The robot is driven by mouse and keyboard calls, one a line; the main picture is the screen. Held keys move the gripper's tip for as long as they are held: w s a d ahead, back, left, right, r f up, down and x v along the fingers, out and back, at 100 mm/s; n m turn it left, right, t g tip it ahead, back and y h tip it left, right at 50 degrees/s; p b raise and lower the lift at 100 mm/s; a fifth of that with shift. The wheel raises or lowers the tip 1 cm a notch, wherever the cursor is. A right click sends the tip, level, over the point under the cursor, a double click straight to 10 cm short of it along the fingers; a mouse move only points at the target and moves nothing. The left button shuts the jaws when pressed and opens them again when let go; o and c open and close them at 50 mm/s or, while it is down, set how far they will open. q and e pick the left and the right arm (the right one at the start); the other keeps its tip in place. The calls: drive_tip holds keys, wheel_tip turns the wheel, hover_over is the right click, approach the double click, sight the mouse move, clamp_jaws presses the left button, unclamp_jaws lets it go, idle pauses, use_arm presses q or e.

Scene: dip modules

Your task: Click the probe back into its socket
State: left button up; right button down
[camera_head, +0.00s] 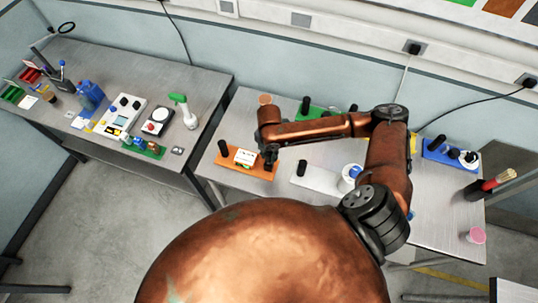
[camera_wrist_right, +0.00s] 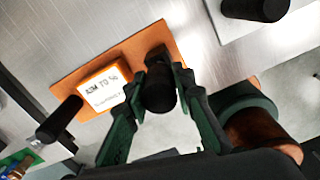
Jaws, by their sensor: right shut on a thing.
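An orange module (camera_head: 247,165) lies on the right-hand table, with a white label (camera_head: 245,157) on it. A black upright cylinder (camera_head: 222,148) stands at its left end. My right gripper (camera_head: 269,163) is over the module's right end. In the right wrist view my right gripper (camera_wrist_right: 158,92) has its green fingers on both sides of a black cylinder (camera_wrist_right: 160,92), apparently the probe, and is shut on it. The orange module (camera_wrist_right: 78,76) lies behind it, with the label (camera_wrist_right: 104,88) beside it. The probe's lower end and socket are hidden. My left gripper is not in view.
A pale module (camera_head: 322,181) with a black cylinder (camera_head: 301,167) lies to the right. A green module (camera_head: 318,112) is behind my arm, and a blue one (camera_head: 449,153) is at far right. The left table (camera_head: 195,75) holds several devices.

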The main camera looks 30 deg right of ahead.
sight(269, 152)
drive_tip(key=shift+f+b, duration=0.45)
drive_tip(key=shift+f, duration=1.05)
idle(0.6)
drive_tip(key=c, duration=1.6)
unclamp_jaws()
drive_tip(key=shift+o, duration=0.8)
drive_tip(key=o, duration=0.4)
drive_tip(key=shift+o, duration=0.2)
drive_tip(key=shift+r, duration=0.15)
drive_tip(key=shift+r+p, duration=4.4)
drive_tip(key=shift+p, duration=0.4)
